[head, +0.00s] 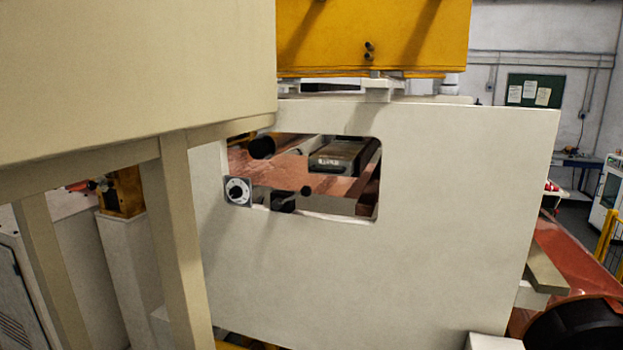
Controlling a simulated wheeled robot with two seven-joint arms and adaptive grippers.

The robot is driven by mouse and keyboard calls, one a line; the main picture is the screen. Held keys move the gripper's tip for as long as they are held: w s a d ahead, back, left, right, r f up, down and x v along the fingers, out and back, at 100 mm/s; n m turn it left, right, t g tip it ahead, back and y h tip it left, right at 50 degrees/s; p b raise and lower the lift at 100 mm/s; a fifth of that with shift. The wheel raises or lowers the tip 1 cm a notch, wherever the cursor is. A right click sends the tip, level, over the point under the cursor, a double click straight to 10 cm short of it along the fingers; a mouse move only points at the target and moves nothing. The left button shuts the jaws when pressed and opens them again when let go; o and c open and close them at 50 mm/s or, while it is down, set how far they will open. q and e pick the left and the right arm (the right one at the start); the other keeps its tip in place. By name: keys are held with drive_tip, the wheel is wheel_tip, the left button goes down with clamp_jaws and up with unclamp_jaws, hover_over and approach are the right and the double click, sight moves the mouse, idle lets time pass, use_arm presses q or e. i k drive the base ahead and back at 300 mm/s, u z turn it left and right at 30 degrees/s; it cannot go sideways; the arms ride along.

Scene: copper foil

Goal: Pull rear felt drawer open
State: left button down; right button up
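A large cream machine panel (440,220) fills the middle of the head view, with a rounded rectangular opening in it. Through the opening I see copper-coloured foil (315,183) and a dark, flat box-like part (340,154) with a pale label on its front. I cannot tell whether this part is the rear felt drawer. Neither of my grippers is in view.
A white-faced dial (238,191) sits at the opening's left corner. A cream housing (130,70) on posts blocks the left foreground. A yellow machine part (372,35) hangs above. Copper foil (575,255) and a dark rounded shape (578,328) lie at lower right.

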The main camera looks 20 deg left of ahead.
sight(339, 158)
drive_tip(key=z, duration=0.45)
drive_tip(key=i, duration=0.45)
drive_tip(key=u, duration=2.75)
